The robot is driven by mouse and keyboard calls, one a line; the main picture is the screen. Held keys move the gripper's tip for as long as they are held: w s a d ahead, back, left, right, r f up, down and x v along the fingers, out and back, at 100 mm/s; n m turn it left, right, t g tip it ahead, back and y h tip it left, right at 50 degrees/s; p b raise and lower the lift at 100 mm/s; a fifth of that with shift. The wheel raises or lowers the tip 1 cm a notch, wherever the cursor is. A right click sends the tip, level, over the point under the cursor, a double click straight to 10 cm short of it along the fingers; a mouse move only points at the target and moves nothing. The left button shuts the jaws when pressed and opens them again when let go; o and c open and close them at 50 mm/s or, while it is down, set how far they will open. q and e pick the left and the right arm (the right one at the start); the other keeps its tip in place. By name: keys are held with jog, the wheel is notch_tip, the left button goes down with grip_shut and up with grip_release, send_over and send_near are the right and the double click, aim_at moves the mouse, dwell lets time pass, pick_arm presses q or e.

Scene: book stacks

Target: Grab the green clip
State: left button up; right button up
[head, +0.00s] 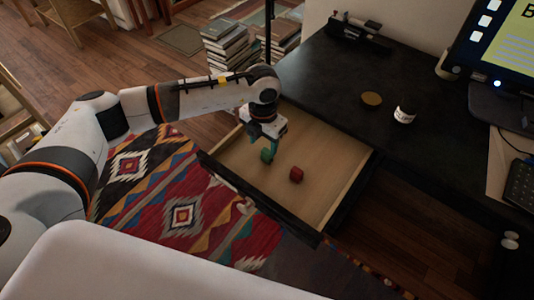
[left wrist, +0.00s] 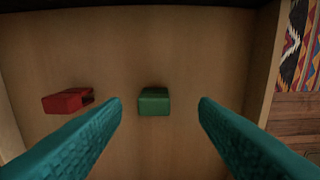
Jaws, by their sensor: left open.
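The green clip (left wrist: 154,102) is a small block-like piece on the drawer's wooden floor. It lies between and a little beyond the fingers in the left wrist view. In the head view the green clip (head: 266,156) sits just below my left gripper (head: 272,148). My left gripper (left wrist: 160,112) has two teal fingers spread apart with nothing between them. The open drawer (head: 325,165) has a light wooden inside and a dark front. My right gripper is in neither view.
A red clip (head: 296,174) lies in the same drawer to the right, and it shows left in the wrist view (left wrist: 67,101). The black desk (head: 335,80) holds a round brown disc (head: 371,98) and a white jar (head: 404,114).

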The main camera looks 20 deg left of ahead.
aim_at(267, 151)
pick_arm(q)
jog(key=f, duration=0.6)
jog(key=shift+w+d, duration=0.25)
jog(key=shift+d, duration=0.15)
jog(key=shift+r, duration=0.1)
jog(key=c, duration=1)
